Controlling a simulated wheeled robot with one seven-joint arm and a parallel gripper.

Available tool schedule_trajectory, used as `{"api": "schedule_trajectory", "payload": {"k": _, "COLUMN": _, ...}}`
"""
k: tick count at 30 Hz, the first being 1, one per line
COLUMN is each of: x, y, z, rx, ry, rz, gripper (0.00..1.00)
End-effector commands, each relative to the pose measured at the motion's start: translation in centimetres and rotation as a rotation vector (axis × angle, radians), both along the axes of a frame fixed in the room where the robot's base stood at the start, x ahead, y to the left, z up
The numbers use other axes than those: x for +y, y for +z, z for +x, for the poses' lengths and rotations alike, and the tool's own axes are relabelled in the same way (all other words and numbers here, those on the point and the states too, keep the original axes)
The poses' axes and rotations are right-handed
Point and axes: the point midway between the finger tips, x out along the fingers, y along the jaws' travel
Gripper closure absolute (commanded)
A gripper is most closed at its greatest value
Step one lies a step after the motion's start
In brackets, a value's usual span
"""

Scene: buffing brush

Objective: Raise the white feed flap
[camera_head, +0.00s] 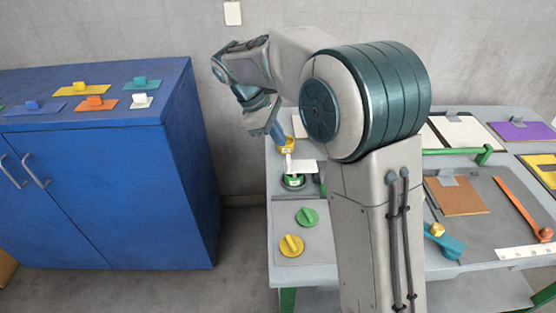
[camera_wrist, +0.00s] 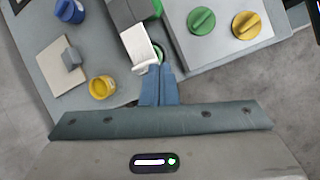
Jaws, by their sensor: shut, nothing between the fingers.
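The white feed flap (camera_wrist: 138,44) shows in the wrist view as a narrow white plate on the front of a grey and green box (camera_wrist: 128,12). It slopes down beside a small green ring. My gripper (camera_wrist: 159,68) is shut and empty, its blue fingertips close to the flap's lower end. I cannot tell whether they touch it. In the head view my gripper (camera_head: 276,134) points down over the far left of the table, above a white piece (camera_head: 304,166) that may be the flap. My arm hides much of the box there.
A yellow cup (camera_wrist: 102,88), a blue cup (camera_wrist: 70,10) and a cream plate with a grey handle (camera_wrist: 50,60) lie left of the fingers. Green (camera_wrist: 202,21) and yellow (camera_wrist: 247,25) knobs sit to the right. A blue cabinet (camera_head: 110,190) stands left of the table.

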Motion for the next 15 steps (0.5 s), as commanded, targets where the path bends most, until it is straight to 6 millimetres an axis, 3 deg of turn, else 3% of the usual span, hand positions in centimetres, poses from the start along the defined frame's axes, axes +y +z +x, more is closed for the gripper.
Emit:
{"api": "schedule_trajectory", "payload": {"k": 1, "x": 1.5, "y": -1.9, "z": 1.3, "rx": 0.034, "ry": 0.054, "rz": -0.031, "gripper": 1.0}}
{"api": "schedule_trajectory", "payload": {"k": 6, "x": 5.1, "y": -5.3, "z": 4.1, "rx": 0.122, "ry": 0.201, "rz": -0.121, "gripper": 1.0}}
{"api": "schedule_trajectory", "payload": {"k": 15, "x": 7.8, "y": -8.2, "z": 5.8, "rx": 0.193, "ry": 0.305, "rz": -0.191, "gripper": 1.0}}
